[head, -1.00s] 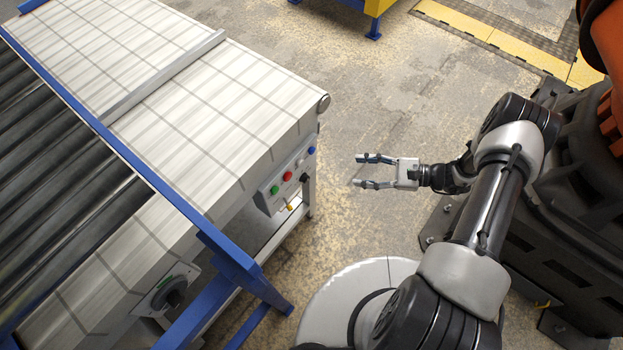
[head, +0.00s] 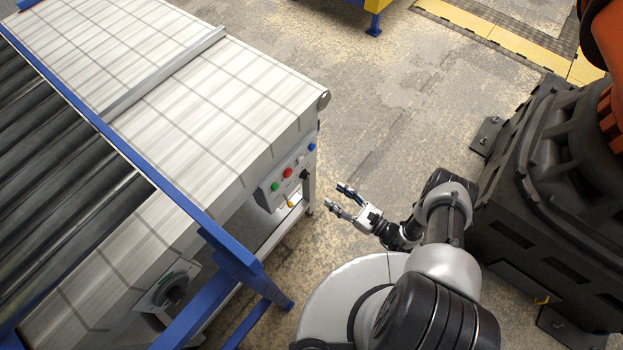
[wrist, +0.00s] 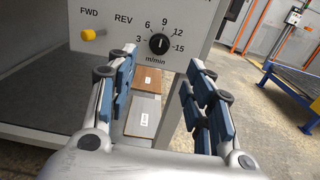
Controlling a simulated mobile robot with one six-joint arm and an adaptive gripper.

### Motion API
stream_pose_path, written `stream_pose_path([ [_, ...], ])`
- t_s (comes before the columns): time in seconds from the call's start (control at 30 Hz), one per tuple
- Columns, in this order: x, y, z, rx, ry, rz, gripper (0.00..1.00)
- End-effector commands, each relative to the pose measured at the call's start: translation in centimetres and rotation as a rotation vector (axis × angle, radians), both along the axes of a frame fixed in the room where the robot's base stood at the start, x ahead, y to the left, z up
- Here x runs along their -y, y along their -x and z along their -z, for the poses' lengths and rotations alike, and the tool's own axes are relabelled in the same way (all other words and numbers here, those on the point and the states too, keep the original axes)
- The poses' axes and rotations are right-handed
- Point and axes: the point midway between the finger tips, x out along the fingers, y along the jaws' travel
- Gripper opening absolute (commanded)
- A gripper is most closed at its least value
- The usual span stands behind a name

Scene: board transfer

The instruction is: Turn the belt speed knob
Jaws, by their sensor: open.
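The belt speed knob (wrist: 159,44) is a round black dial on the conveyor's light grey control panel (wrist: 200,20), with a printed m/min scale. Its white mark points roughly upward, between 6 and 9. In the head view the knob (head: 304,174) is a small black spot at the panel's right end. My gripper (head: 337,196) is open and empty, to the right of the panel and apart from it. In the wrist view the open fingers (wrist: 162,80) frame the space below the knob, with the knob ahead between them, untouched.
A yellow selector (wrist: 93,34) marked FWD and REV sits left of the knob. Green (head: 275,186), red (head: 287,172) and blue (head: 311,147) buttons are on the panel. A brown board (wrist: 146,80) and a grey board (wrist: 143,115) lie below. Blue conveyor framing (head: 235,260) stands nearer.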

Motion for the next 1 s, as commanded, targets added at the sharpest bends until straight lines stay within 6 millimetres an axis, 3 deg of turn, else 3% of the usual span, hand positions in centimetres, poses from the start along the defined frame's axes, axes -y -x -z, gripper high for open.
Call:
stream_pose_path([
  [0.3, -5.5, -4.1, 0.1, 0.002, 0.0, -0.007, 0.47],
  [0.5, -7.8, -6.0, 0.1, 0.0, 0.0, -0.004, 0.47],
  [1.0, -8.8, -6.9, 0.0, -0.001, -0.001, 0.0, 0.45],
])
